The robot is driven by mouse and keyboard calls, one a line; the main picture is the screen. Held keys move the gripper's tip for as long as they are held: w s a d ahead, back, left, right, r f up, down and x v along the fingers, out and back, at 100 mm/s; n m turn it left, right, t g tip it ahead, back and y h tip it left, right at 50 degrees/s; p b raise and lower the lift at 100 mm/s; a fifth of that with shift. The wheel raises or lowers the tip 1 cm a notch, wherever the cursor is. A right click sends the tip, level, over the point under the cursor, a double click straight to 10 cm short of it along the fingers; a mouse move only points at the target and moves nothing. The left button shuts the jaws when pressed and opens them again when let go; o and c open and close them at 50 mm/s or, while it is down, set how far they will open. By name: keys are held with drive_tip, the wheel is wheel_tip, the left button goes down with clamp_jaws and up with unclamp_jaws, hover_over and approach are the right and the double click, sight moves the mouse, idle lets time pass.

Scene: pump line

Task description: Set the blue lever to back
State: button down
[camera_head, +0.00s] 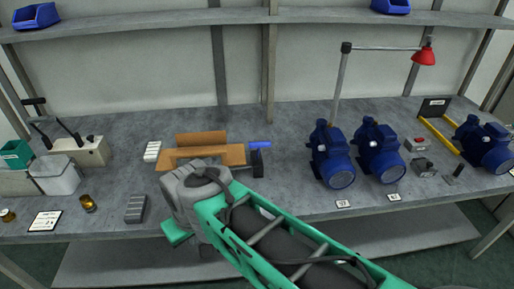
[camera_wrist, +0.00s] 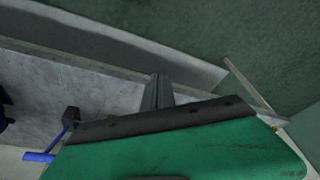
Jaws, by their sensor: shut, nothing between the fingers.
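The blue lever (camera_head: 260,146) is near the middle of the bench, just right of the brown wooden pieces. It has a blue crossbar handle above a small dark base. In the wrist view the blue lever (camera_wrist: 38,156) shows at the lower left, its stem running up to a dark block. I cannot tell which setting it is in. My gripper (camera_wrist: 157,82) is shut and empty over the grey bench top, apart from the lever. In the head view its green hand is left of and nearer than the lever; its fingertips are hidden there.
Several blue pumps (camera_head: 331,155) stand at the right, with a lamp (camera_head: 424,56) behind. A grey box with black levers (camera_head: 88,151) and a pale bin (camera_head: 54,178) are at the left. Brown boards (camera_head: 206,153) lie behind my wrist. The bench back is mostly clear.

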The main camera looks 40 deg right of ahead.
drive_tip(key=w+d+r+n+t+y, duration=0.1)
drive_tip(key=w+d+r+n, duration=0.2)
drive_tip(key=d, duration=0.5)
drive_tip(key=w+d+r+n+t, duration=0.1)
drive_tip(key=w+d+r+n, duration=0.1)
drive_tip(key=w+d+r, duration=0.35)
drive_tip(key=s+d+r+n+t, duration=0.1)
drive_tip(key=s+d, duration=0.3)
drive_tip(key=d, duration=0.4)
drive_tip(key=s+d+r+n+t, duration=0.1)
drive_tip(key=s+d+r+n, duration=0.1)
drive_tip(key=d, duration=0.7)
drive_tip(key=shift+s+n, duration=0.8)
drive_tip(key=shift+s, duration=0.15)
drive_tip(key=w+d+f+p, duration=0.1)
drive_tip(key=w+f, duration=0.6)
drive_tip(key=w, duration=0.2)
drive_tip(key=shift+w+d+f, duration=0.2)
drive_tip(key=shift+w+d, duration=0.05)
drive_tip(key=shift+d, duration=0.15)
